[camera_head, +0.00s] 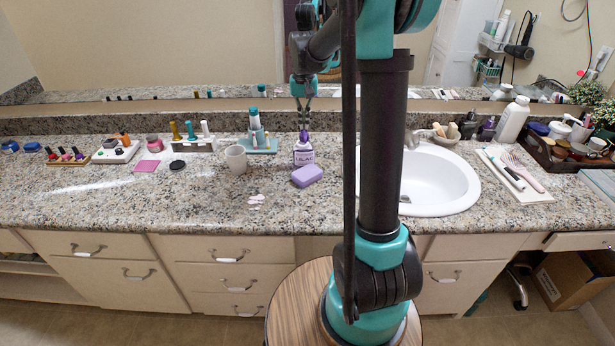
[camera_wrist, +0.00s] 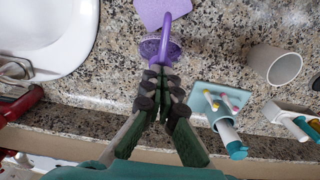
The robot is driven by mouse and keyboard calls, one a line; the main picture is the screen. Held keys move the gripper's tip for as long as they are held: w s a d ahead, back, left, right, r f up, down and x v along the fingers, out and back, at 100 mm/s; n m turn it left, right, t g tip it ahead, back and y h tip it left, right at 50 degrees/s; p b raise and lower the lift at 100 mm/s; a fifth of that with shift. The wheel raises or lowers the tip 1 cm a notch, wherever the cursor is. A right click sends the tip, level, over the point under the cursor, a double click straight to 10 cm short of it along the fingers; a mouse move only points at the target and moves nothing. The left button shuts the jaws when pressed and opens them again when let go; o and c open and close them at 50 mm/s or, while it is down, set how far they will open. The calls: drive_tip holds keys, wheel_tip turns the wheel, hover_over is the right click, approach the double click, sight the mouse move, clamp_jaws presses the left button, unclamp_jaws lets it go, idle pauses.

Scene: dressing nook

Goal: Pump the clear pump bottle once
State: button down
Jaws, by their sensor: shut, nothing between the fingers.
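The clear pump bottle (camera_head: 303,154) stands upright on the counter, with a "LILAC" label and purple contents. Its purple pump head is at the top, just under my gripper (camera_head: 303,126). In the wrist view the purple spout (camera_wrist: 165,35) runs up the picture, away from my fingers, and part of the bottle (camera_wrist: 149,48) shows beneath it. My gripper (camera_wrist: 157,73) is shut and empty, pointing down with its fingertips at the pump head. I cannot tell whether they touch it or how far the pump is pressed.
The sink (camera_head: 440,180) is to the right. Pale pink patches (camera_head: 257,200) lie on the open counter in front.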

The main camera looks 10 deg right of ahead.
idle(0.4)
drive_tip(key=shift+r, duration=1.45)
wheel_tip(320, 180, up, 6)
idle(0.4)
drive_tip(key=s+d+f+t, duration=0.1)
drive_tip(key=s+f, duration=0.5)
drive_tip(key=s, duration=0.3)
drive_tip(key=s+f+n+t, duration=0.1)
drive_tip(key=s+f, duration=0.6)
drive_tip(key=s, duration=0.3)
drive_tip(key=s+d+f+n+t, duration=0.1)
drive_tip(key=s+f+t, duration=0.1)
drive_tip(key=s+f, duration=0.4)
drive_tip(key=shift+s+d+f, duration=0.1)
drive_tip(key=shift+s+f, duration=0.05)
drive_tip(key=shift+s, duration=0.5)
drive_tip(key=shift+s+d+f, duration=0.1)
drive_tip(key=shift+s+d, duration=0.05)
drive_tip(key=shift+s, duration=0.45)
drive_tip(key=shift+s+d+f, duration=0.1)
drive_tip(key=shift+s+f, duration=0.05)
drive_tip(key=shift+s, duration=0.5)
